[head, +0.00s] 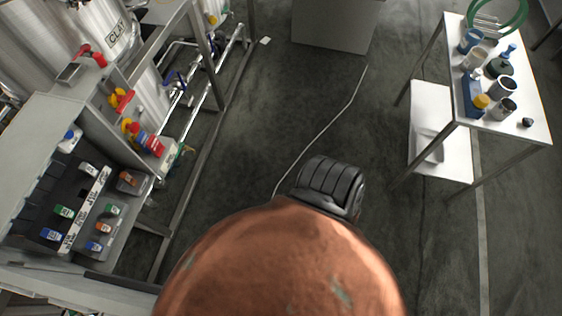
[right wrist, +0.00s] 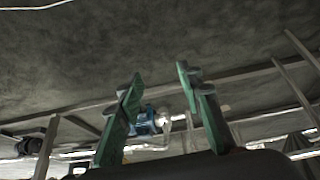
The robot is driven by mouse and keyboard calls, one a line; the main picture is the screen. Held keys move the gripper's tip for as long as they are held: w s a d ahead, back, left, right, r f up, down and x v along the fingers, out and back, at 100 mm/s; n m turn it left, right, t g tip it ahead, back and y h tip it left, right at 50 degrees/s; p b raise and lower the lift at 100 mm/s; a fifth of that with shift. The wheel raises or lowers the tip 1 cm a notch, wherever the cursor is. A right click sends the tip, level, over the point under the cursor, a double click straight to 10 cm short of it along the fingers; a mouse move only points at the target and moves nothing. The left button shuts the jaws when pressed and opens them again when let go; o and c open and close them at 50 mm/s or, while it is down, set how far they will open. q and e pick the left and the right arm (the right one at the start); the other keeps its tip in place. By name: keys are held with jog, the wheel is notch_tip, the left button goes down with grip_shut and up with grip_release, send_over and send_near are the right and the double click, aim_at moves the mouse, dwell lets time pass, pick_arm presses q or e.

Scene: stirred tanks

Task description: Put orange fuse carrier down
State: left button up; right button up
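A small orange fuse carrier (head: 103,228) sits on the grey sloped panel (head: 122,222) at the left of the head view, between a green carrier (head: 113,209) and a blue carrier (head: 93,246). A brownish-orange piece (head: 128,178) sits higher on the same panel; I cannot tell if it is also a carrier. My right gripper (right wrist: 160,75) shows in the right wrist view with its green fingers apart and nothing between them; the floor and pipework lie behind. Neither gripper shows in the head view, so their places relative to the panel cannot be told.
Another green carrier (head: 64,212) and blue carrier (head: 52,235) sit left of a white label strip. Red and yellow valve handles (head: 121,99) stand above the panel. A table (head: 531,117) with bottles and cups stands at right. The floor (head: 265,110) between is mostly clear, with a thin cable.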

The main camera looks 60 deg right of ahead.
jog(key=s+d+f+g, duration=0.1)
jog(key=s+f, duration=0.2)
jog(key=s, duration=0.5)
jog(key=s+d+f+g, duration=0.2)
jog(key=s+f, duration=0.1)
jog(key=s, duration=0.6)
jog(key=s+d+f+g, duration=0.1)
jog(key=s+d+f, duration=0.1)
jog(key=s, duration=0.7)
jog(key=shift+s+f+m+g+h, duration=0.2)
jog(key=shift+f+m+g+h, duration=0.1)
jog(key=shift+f, duration=0.25)
